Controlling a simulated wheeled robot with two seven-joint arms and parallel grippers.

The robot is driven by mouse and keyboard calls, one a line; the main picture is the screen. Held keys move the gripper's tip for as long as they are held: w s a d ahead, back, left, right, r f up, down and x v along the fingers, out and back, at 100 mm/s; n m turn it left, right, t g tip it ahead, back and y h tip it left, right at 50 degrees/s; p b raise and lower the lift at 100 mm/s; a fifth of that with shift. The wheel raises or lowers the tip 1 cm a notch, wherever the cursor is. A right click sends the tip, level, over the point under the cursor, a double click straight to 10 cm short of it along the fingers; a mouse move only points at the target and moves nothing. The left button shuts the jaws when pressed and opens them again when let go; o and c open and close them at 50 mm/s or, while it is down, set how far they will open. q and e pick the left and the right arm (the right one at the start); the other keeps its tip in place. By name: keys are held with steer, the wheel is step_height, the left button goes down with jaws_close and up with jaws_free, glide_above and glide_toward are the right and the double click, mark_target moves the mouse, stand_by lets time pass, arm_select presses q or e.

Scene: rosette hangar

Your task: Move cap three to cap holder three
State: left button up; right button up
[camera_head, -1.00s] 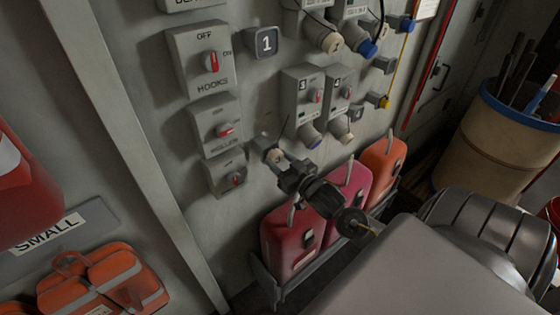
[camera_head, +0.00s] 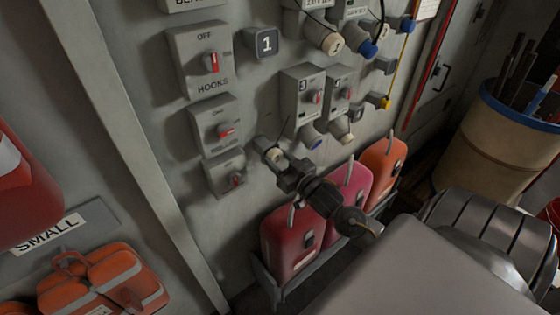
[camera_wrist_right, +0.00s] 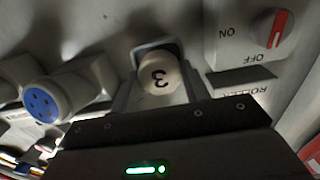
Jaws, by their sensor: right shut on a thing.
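Cap three (camera_wrist_right: 158,77), a cream round cap marked 3, is between the jaws of my right gripper (camera_head: 283,167), which is shut on it. The cap (camera_head: 274,155) also shows in the head view, close to the wall. A grey holder (camera_wrist_right: 152,50) sits right behind the cap in the wrist view; I cannot tell whether the cap is seated in it. Box three (camera_head: 303,91) is on the wall up and to the right, with an uncapped blue-faced socket (camera_head: 311,137) below it. My left gripper is not in view.
Switch boxes marked HOOKS (camera_head: 201,62) and ROLLER (camera_head: 216,126) are left of the gripper. A capped box four (camera_head: 339,91) is to the right. Red, pink and orange canisters (camera_head: 290,240) stand in a rack below my right arm. A barrel (camera_head: 490,140) stands at right.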

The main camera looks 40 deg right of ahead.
steer(key=shift+w, duration=0.3)
steer(key=o, duration=1.4)
steer(key=shift+c, duration=0.2)
steer(key=shift+s+f, duration=0.1)
steer(key=shift+s, duration=0.2)
steer(key=s+b, duration=0.4)
steer(key=s, duration=0.6)
steer(key=shift+s, duration=0.15)
steer(key=shift+a, duration=0.1)
